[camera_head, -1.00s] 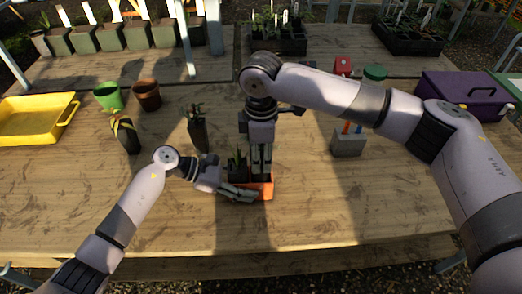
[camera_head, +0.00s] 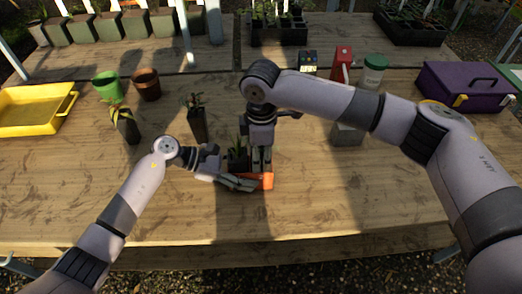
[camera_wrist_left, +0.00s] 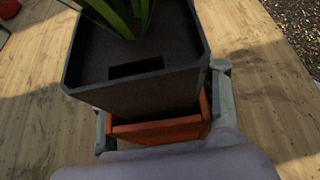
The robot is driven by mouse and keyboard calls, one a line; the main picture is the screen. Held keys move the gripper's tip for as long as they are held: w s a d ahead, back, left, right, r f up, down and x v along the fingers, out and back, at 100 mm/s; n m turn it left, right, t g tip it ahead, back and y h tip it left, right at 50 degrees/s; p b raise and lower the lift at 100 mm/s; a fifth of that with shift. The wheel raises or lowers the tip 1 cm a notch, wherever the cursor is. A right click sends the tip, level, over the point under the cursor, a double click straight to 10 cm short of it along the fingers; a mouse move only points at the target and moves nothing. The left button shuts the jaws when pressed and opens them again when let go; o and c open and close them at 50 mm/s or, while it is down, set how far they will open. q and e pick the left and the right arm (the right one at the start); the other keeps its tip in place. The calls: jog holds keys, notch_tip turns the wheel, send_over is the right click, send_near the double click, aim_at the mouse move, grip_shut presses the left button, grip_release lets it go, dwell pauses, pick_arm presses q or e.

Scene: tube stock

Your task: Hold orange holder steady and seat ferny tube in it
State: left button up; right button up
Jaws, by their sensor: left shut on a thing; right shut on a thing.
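The orange holder (camera_head: 267,180) stands on the near middle of the table. My left gripper (camera_head: 242,183) is shut on it, with one finger on each side in the left wrist view (camera_wrist_left: 163,122). A dark square tube with long green leaves (camera_head: 237,161) is upright at the holder; it also shows in the left wrist view (camera_wrist_left: 150,92). Its lower end passes behind the orange wall, and how deep it sits is hidden. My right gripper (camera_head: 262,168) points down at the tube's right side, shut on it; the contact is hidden.
Another planted tube (camera_head: 198,124) stands close behind my left wrist, and a yellow-banded one (camera_head: 126,125) is further left. A grey block (camera_head: 347,134) is partly behind my right arm. A yellow tray (camera_head: 35,118) and purple box (camera_head: 465,85) lie farther out. The table's front is clear.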

jog(key=shift+f, duration=0.35)
jog(key=shift+f, duration=0.1)
dwell(0.3)
pick_arm(q)
jog(key=shift+s+d, duration=0.1)
pick_arm(e)
jog(key=shift+s+f, duration=0.15)
jog(key=shift+f, duration=0.15)
jog(key=o, duration=1.4)
jog(key=shift+f, duration=0.1)
notch_tip(320, 180, up, 12)
jog(key=shift+r, duration=0.1)
pick_arm(q)
jog(key=o, duration=1)
jog(key=shift+c, duration=0.2)
